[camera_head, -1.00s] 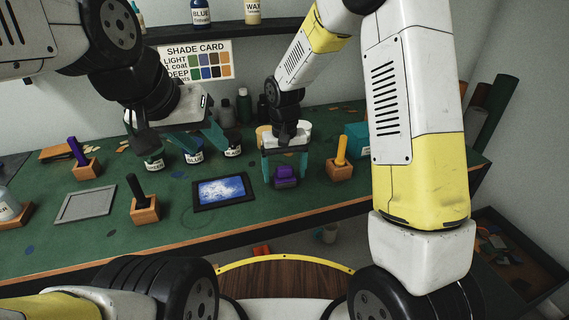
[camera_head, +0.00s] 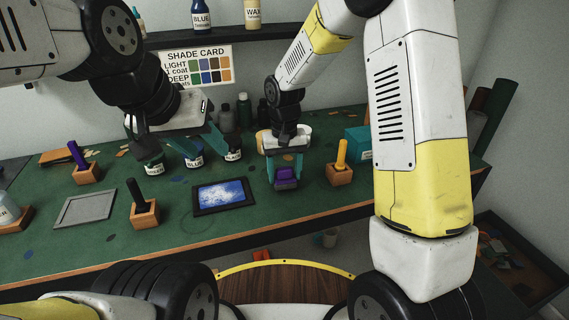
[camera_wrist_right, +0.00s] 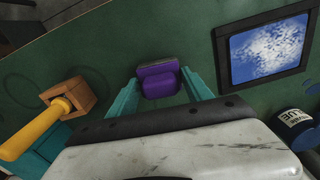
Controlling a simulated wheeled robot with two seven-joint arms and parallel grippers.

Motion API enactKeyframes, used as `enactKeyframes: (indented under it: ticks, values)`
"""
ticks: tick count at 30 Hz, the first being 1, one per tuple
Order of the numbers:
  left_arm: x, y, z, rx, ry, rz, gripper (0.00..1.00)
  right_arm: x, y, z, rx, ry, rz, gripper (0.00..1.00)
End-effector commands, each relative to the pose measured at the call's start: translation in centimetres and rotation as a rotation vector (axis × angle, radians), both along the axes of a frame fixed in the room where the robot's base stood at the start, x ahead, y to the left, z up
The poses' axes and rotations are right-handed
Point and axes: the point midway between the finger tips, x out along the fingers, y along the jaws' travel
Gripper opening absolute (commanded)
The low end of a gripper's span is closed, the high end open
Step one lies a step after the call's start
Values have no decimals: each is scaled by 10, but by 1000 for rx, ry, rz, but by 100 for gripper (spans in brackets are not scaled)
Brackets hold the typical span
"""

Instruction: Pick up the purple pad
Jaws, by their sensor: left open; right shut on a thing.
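The purple pad (camera_head: 286,175) is at the middle right of the green bench in the head view. It also shows in the right wrist view (camera_wrist_right: 158,80), with a purple grip and a darker flat plate along its far side. My right gripper (camera_head: 285,178) is shut on the pad, with one teal finger on each side of it. I cannot tell whether the pad still touches the bench. My left gripper (camera_head: 182,146) is open and empty above the bench, near the ink jars at the back left.
A framed blue picture (camera_head: 223,194) lies left of the pad. A yellow-handled stamp in a wooden block (camera_head: 340,173) stands to its right. Jars (camera_head: 194,157), a black-handled stamp (camera_head: 143,207), a purple-handled stamp (camera_head: 83,168) and a grey plate (camera_head: 85,209) stand or lie further left.

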Motion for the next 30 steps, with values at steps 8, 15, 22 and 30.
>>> enactKeyframes:
  ticks: [8, 15, 22, 30]
  values:
    - [0, 0, 0, 0, 0, 0, 45, -21, -1, 26, 0, 0, 4, 18]
    - [0, 0, 0, 0, 0, 0, 45, -85, -6, 31, 0, -1, 4, 18]
    - [0, 0, 0, 0, 0, 0, 45, -136, -10, 36, 0, -2, 3, 18]
    - [0, 0, 0, 0, 0, 0, 45, -159, -12, 37, 0, 0, 1, 18]
